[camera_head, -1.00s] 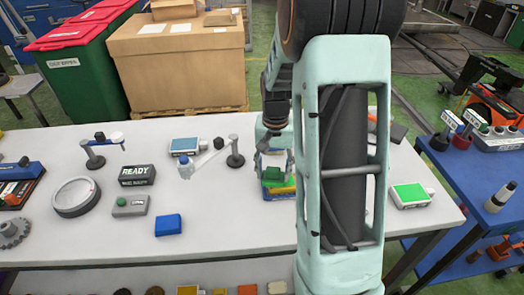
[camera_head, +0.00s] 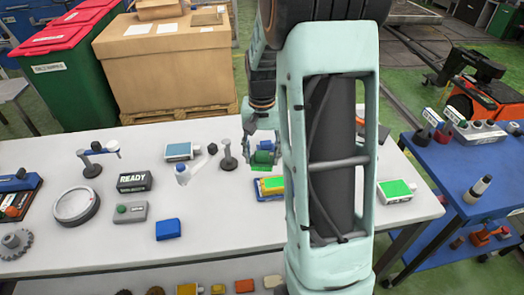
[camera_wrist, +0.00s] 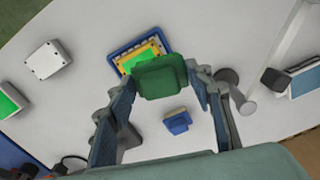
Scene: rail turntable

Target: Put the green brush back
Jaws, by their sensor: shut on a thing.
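The green brush (camera_wrist: 160,77) is a green block between the fingertips of my gripper (camera_wrist: 162,88) in the wrist view. My gripper (camera_head: 263,150) is shut on it and holds it above the table. The brush also shows as a green patch (camera_head: 262,157) in the head view. Just beyond it lies a blue-rimmed tray (camera_wrist: 116,52) with a yellow and green inside. That tray also shows in the head view (camera_head: 259,196), partly hidden by my arm. A small blue block (camera_wrist: 178,122) with a tan part shows between my fingers.
A grey stand (camera_head: 227,163) and a blue-topped box (camera_head: 178,151) stand left of my gripper. A green-screened box (camera_head: 397,191) lies right of my arm. A white box (camera_wrist: 48,60) shows in the wrist view. A separate blue block (camera_head: 168,229) lies front left, with bare table nearby.

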